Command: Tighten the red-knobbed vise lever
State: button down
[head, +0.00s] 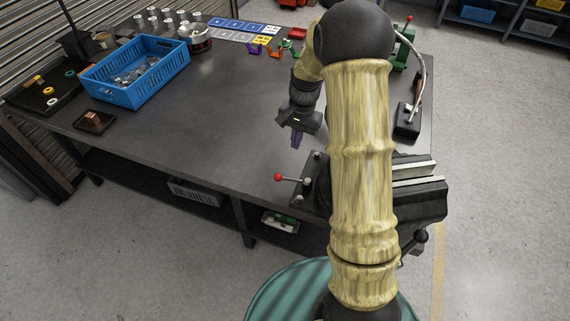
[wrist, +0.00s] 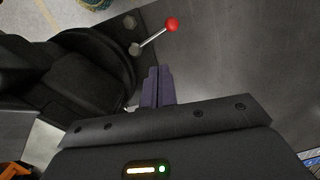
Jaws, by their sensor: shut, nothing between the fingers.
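The red-knobbed lever (head: 279,177) sits at the vise's base plate near the front edge of the dark workbench. Its thin metal rod runs from the plate out to the left in the head view. In the wrist view the red knob (wrist: 172,25) shows beyond my fingers, near the top. The vise (head: 425,195) is partly hidden behind my arm; its round dark body (wrist: 85,75) fills the left of the wrist view. My gripper (head: 296,140) is shut and empty, pointing down above the bench, behind the lever in the head view. It is apart from the knob (wrist: 158,88).
A blue crate (head: 138,85) stands on the bench at the left. A small dark tray (head: 95,122) lies in front of it. A black box with a cable (head: 408,120) sits at the right. The bench left of the lever is clear.

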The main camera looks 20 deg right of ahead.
jog(key=w+d+f+m+g+y, duration=0.1)
jog(key=w+d+f+m, duration=0.1)
jog(key=w+f, duration=0.1)
jog(key=shift+w+f+m+p, duration=0.3)
jog(key=shift+w+f+m, duration=0.1)
jog(key=shift+w, duration=0.45)
jog(key=p+x, duration=0.2)
jog(key=x, duration=0.7)
jog(key=shift+f, duration=0.15)
jog(key=s+a+p, duration=0.2)
jog(key=a, duration=0.1)
jog(key=shift+s, duration=0.15)
jog(key=shift+a, duration=0.1)
